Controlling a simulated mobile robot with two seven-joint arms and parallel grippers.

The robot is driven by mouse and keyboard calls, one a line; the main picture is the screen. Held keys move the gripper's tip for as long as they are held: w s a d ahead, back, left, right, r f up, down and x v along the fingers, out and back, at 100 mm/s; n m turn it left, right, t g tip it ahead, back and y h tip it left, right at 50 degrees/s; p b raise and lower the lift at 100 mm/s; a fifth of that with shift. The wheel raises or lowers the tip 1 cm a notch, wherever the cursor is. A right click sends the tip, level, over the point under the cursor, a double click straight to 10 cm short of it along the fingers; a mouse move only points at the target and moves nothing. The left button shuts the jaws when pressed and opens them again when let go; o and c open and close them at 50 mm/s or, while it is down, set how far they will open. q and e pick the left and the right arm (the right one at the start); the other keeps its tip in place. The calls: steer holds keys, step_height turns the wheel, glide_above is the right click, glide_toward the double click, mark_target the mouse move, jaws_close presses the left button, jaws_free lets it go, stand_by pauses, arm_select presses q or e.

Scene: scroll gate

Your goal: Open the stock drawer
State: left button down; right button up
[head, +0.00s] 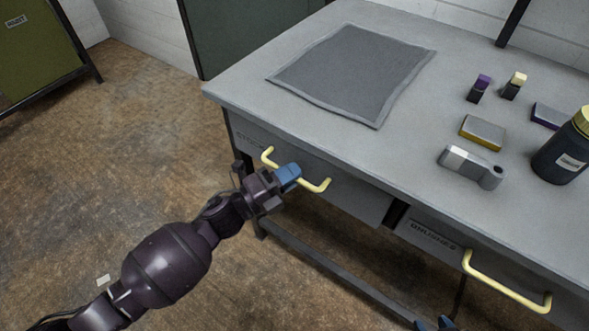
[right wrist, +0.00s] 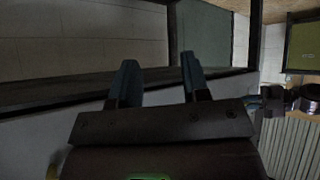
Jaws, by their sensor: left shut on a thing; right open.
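The stock drawer (head: 345,190) is under the left part of the grey table, with the label "STOCK" partly visible at its left. It looks closed, its front about level with the table frame. Its yellow bar handle (head: 317,186) crosses the front. My left gripper (head: 288,176) comes in from the left and is shut on the middle of this handle; its blue fingers hide part of the bar. My right gripper shows only as a blue tip at the bottom edge of the head view (head: 434,324). In the right wrist view (right wrist: 158,85) its two fingers are apart with nothing between them.
A brushes drawer (head: 432,240) with a yellow handle (head: 505,284) is to the right. On the tabletop are a grey mat (head: 355,70), stamps (head: 478,88), an ink pad (head: 482,132), a grey metal tool (head: 470,166) and a dark bottle (head: 565,150).

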arm_select(q)
steer(key=s+a+p, duration=0.2)
steer(key=s+a, duration=0.5)
steer(key=s, duration=0.3)
steer(key=s+a+p, duration=0.3)
steer(key=s+a, duration=0.5)
steer(key=s, duration=0.2)
steer(key=shift+s, duration=0.3)
arm_select(e)
steer(key=shift+t, duration=0.4)
steer(key=r, duration=0.4)
steer(key=shift+w+a+r, duration=0.2)
steer(key=shift+r, duration=0.2)
steer(key=shift+w+r, duration=0.1)
steer(key=shift+w, duration=0.05)
arm_select(q)
steer(key=c, duration=1.2)
jaws_free()
arm_select(e)
steer(key=shift+w+r, duration=0.15)
steer(key=shift+w, duration=0.05)
